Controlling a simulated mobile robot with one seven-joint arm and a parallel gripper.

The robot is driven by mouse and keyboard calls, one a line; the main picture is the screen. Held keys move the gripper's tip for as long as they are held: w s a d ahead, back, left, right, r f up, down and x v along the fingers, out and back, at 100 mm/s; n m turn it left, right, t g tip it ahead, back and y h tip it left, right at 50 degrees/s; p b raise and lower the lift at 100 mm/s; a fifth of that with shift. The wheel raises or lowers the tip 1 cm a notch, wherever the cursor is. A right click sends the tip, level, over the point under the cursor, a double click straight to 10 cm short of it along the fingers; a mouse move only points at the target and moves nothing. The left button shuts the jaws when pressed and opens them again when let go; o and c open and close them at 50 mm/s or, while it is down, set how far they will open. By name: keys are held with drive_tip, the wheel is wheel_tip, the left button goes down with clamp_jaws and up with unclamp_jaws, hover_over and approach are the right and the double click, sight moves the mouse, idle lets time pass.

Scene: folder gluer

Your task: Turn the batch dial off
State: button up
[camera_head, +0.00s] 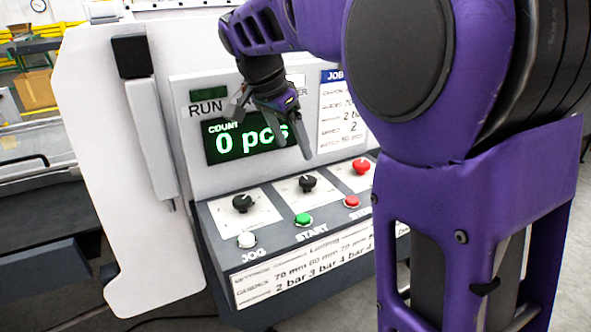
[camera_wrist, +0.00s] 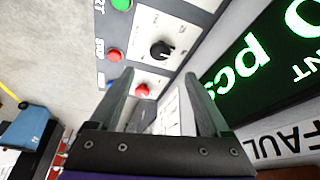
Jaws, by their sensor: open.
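Two black dials, a left one (camera_head: 242,203) and a middle one (camera_head: 307,183), sit on white plates on the sloped control panel. Their labels are too small to read, so I cannot tell which is the batch dial. A black dial, apparently the middle one, shows in the wrist view (camera_wrist: 162,50) with a pale pointer mark toward the right. My gripper (camera_head: 270,128) is open and empty, above the panel in front of the count display. In the wrist view its fingers (camera_wrist: 159,77) are spread, with the black dial beyond them, not touched.
A red knob (camera_head: 361,166) is right of the dials. White, green (camera_head: 303,219) and red buttons line the panel's front edge. The green display (camera_head: 245,139) reads 0 pcs. A white guard with a black-topped handle (camera_head: 150,130) stands left. My arm hides the panel's right end.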

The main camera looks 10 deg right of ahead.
sight(307, 180)
drive_tip(key=b+x, duration=0.1)
drive_tip(key=x, duration=0.9)
drive_tip(key=shift+d+f, duration=0.1)
drive_tip(key=shift+f, duration=0.1)
clamp_jaws()
